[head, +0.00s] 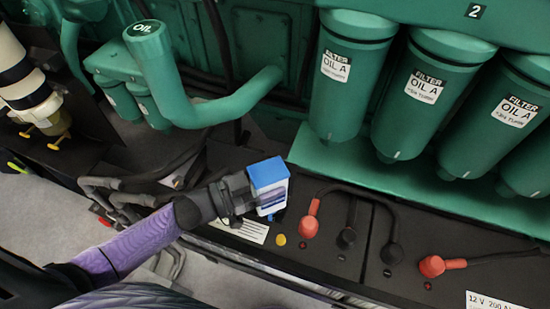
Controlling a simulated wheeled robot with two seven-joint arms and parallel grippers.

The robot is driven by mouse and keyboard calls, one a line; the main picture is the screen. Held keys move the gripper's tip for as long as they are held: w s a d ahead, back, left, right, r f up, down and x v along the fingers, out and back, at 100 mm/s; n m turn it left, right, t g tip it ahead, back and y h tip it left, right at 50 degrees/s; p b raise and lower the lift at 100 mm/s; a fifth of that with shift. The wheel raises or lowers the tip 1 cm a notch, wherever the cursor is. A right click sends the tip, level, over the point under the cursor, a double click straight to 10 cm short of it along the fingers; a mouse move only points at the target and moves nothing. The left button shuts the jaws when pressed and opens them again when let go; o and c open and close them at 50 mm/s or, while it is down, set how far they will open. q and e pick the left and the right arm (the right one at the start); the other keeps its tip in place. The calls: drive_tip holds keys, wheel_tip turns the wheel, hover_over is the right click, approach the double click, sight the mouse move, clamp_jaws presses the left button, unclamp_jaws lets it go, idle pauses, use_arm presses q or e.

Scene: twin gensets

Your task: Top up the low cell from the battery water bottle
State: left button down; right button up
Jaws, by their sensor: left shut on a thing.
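The battery water bottle (269,178), a white box-like body with a blue upper end, is held by my left gripper (243,195). The gripper comes in from the left and is shut on it. The bottle is over the dark battery top (322,258). A small dark-blue piece shows at its lower end; I cannot tell whether it touches the battery. A yellow round cap (281,240) lies on the battery just below the bottle. I cannot make out an open cell; the bottle and gripper hide part of the battery top. My right gripper is out of view.
Red terminal boots (309,227) and black cables (386,215) lie to the right on the batteries. Green oil filters (340,95) stand behind over a green ledge (310,155). A green oil filler pipe (165,75) rises behind left.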

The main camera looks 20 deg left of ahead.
use_arm(q)
drive_tip(key=s+p, duration=0.2)
drive_tip(key=s, duration=0.5)
drive_tip(key=shift+s+r+p, duration=0.15)
drive_tip(key=shift+p, duration=0.25)
drive_tip(key=shift+a, duration=0.1)
idle(0.4)
